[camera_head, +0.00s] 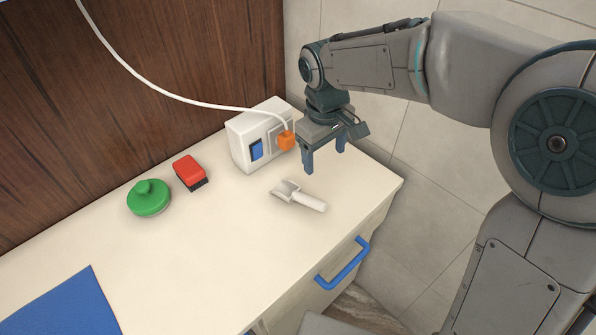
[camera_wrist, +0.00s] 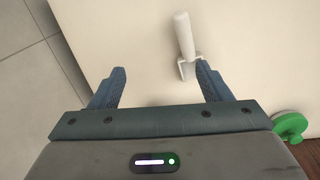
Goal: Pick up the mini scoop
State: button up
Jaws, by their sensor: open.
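The mini scoop (camera_head: 299,195) lies on the cream counter top (camera_head: 225,240), its metal scoop end to the left and its pale handle to the right. My gripper (camera_head: 325,161) is open and empty above the counter, up and to the right of the scoop in the head view. In the wrist view, the scoop (camera_wrist: 184,40) shows beyond the fingertips, its handle pointing up and its metal end partly hidden by the right finger. My gripper (camera_wrist: 160,72) shows its two blue fingers spread wide there, with bare counter between them.
A white box (camera_head: 250,130) with a blue switch and an orange plug (camera_head: 285,140) on a white cord stands close behind my gripper. A red brush (camera_head: 190,172), a green round object (camera_head: 149,198) and a blue mat (camera_head: 68,308) lie left. A blue drawer handle (camera_head: 343,264) juts from the front.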

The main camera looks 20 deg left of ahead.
jog(key=a+n, duration=0.2)
jog(key=a, duration=0.6)
jog(key=p, duration=0.1)
send_over(289, 196)
jog(key=shift+n+g, duration=0.3)
jog(key=shift+n, duration=0.1)
notch_tip(289, 196, down, 9)
jog(key=shift+w+a+f, duration=0.1)
jog(key=shift+f, duration=0.05)
jog(key=shift+f+p, duration=0.8)
jog(key=shift+f, duration=1.8)
jog(key=c, duration=1.1)
